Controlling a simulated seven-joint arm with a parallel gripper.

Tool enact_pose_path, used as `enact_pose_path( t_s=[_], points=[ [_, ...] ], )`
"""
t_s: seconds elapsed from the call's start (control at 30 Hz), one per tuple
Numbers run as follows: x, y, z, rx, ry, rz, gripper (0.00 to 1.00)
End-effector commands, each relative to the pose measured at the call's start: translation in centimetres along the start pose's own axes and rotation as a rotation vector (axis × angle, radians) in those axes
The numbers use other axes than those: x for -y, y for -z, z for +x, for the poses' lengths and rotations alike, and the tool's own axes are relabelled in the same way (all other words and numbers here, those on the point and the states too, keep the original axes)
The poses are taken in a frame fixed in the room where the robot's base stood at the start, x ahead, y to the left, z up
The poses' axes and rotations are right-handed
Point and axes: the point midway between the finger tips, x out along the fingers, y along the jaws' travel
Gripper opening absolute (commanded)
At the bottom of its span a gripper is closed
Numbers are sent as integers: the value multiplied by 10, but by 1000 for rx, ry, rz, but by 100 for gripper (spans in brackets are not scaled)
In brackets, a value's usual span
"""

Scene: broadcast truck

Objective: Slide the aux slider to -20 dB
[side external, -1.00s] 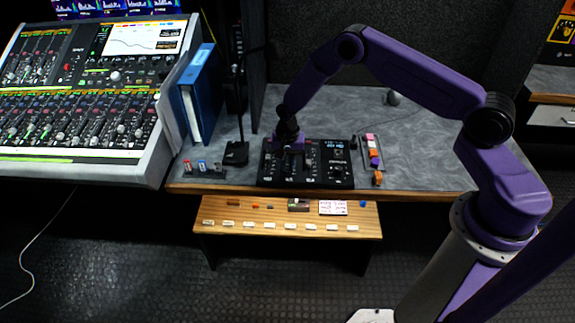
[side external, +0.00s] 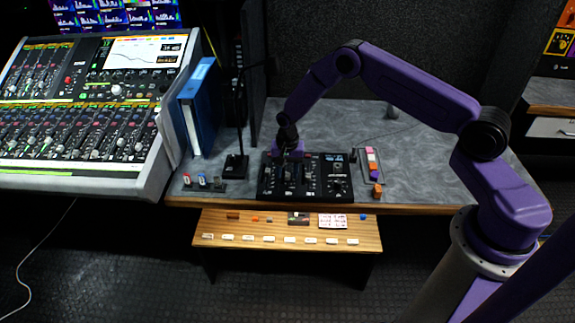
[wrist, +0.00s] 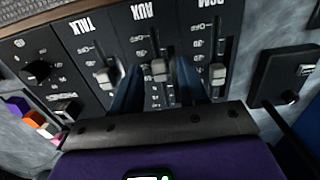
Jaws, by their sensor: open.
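The small black mixer panel (side external: 329,192) lies on the grey desk near its front edge. In the wrist view its lettering is upside down and three sliders show. The AUX slider's grey cap (wrist: 159,71) is in the middle, partway along its slot; its exact dB mark is too small to read. My gripper (wrist: 158,66) is open, with one dark finger on each side of the AUX cap; contact cannot be told. In the side view my gripper (side external: 289,158) is over the panel's left half and hides part of it.
The TALK cap (wrist: 106,77) and PGM cap (wrist: 217,74) sit close outside the fingers. A round knob (wrist: 37,71) is farther left. A large mixing console (side external: 80,150), blue binder (side external: 203,105) and microphone base (side external: 236,166) stand left of the panel.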

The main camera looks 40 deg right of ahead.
Motion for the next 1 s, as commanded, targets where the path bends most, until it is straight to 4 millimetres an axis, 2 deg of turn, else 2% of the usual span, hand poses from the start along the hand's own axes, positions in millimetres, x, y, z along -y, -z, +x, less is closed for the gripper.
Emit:
enact_pose_path(
  t_s=[0.23, 0.8, 1.0],
  points=[
    [0, 1, -24, -1, 1, 1, 43],
    [1, 0, -136, -2, 3, 0, 43],
    [1, 0, -163, -1, 2, 0, 43]
  ],
)
